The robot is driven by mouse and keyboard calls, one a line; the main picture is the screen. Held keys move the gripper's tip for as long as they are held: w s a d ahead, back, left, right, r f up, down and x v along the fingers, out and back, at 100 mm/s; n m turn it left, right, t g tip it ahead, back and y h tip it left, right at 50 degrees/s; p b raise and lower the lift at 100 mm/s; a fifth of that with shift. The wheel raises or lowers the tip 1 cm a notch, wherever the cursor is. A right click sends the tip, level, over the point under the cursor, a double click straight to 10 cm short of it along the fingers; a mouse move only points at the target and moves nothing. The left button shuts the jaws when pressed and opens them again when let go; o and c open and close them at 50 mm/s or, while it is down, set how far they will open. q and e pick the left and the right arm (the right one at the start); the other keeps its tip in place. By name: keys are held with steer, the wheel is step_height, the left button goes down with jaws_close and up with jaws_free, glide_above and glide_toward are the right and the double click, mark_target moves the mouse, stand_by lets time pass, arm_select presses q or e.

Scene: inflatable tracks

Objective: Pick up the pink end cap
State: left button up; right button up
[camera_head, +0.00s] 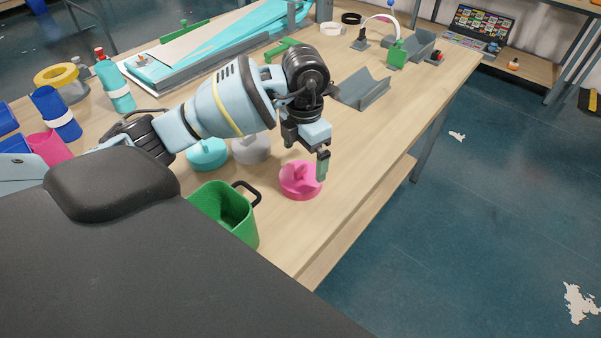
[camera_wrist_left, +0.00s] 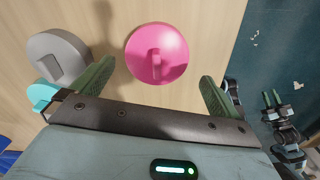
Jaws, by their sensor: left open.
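The pink end cap (camera_head: 298,181) is a round disc with a raised grip on top. It sits on the wooden table near its right edge, beside the green bin. In the left wrist view the pink end cap (camera_wrist_left: 157,54) lies ahead of the gap between the two green fingers. My left gripper (camera_head: 311,160) is above the cap, pointing down, open and empty. Its fingers also show in the left wrist view (camera_wrist_left: 160,85), wide apart on either side of the cap. My right gripper is not clearly seen in the head view.
A grey end cap (camera_head: 252,149) and a turquoise end cap (camera_head: 206,153) sit to the left of the pink one. A green bin (camera_head: 226,211) with a dark handle stands in front. A grey bracket (camera_head: 363,90) lies behind. The floor is right of the table edge.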

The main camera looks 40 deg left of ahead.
mark_target(303, 166)
arm_select(q)
steer(key=shift+a+f, duration=0.1)
steer(key=shift+f, duration=2.75)
arm_select(e)
steer(key=shift+w+a+r, duration=0.1)
steer(key=shift+w+r, duration=0.15)
steer(key=shift+w, duration=0.05)
arm_select(q)
steer(key=shift+c, duration=0.4)
steer(key=c, duration=0.6)
arm_select(e)
steer(key=shift+s, duration=0.1)
arm_select(q)
steer(key=shift+r, duration=0.15)
